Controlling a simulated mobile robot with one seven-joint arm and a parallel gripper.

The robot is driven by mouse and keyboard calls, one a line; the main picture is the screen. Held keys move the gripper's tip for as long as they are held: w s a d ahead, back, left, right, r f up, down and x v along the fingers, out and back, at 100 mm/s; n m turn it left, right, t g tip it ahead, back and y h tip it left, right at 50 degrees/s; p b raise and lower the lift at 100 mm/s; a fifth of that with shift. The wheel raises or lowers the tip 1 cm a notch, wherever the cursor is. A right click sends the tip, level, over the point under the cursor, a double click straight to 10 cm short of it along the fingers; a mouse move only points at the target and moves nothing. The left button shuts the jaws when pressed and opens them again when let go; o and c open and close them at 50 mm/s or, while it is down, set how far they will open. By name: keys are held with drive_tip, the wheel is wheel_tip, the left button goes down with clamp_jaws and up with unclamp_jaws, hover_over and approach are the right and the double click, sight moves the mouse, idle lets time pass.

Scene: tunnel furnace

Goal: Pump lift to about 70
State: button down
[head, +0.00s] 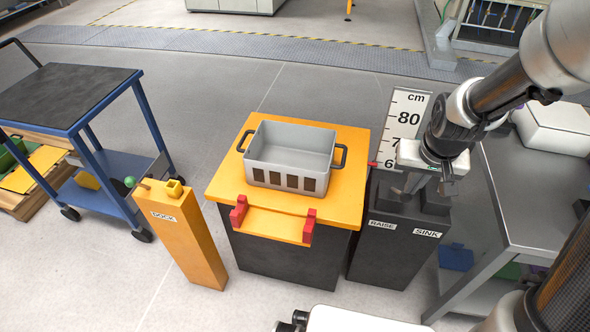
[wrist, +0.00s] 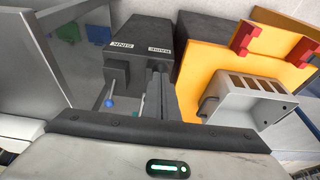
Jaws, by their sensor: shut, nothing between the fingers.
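The lift is a black block with an orange top (head: 225,190) that carries a grey crate (head: 290,146); both also show in the wrist view, the orange top (wrist: 215,62) and the crate (wrist: 250,108). A white cm scale (head: 408,103) stands behind it, its lower figures partly covered by my arm. A small red pointer (head: 373,164) sits near the 60 mark. The dark pedestal (head: 375,255) bears a RAISE label (head: 382,225) and a SINK label (head: 427,233). My gripper (head: 403,193) is shut and empty, over the pedestal's RAISE side; contact cannot be told.
An orange DOCK post (head: 185,235) stands left of the lift, with a blue cart (head: 65,95) beyond. A grey metal table (head: 530,190) stands close on the right, with a white box (head: 555,125) on it. Floor behind the lift is clear.

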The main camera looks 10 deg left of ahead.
drive_tip(key=shift+f, duration=0.3)
drive_tip(key=shift+f+b, duration=0.25)
drive_tip(key=shift+b, duration=0.05)
idle(0.3)
drive_tip(key=shift+f, duration=0.1)
drive_tip(key=shift+s+f, duration=0.15)
drive_tip(key=shift+s+f+b, duration=1.1)
drive_tip(key=shift+f+b, duration=0.2)
drive_tip(key=shift+f, duration=0.1)
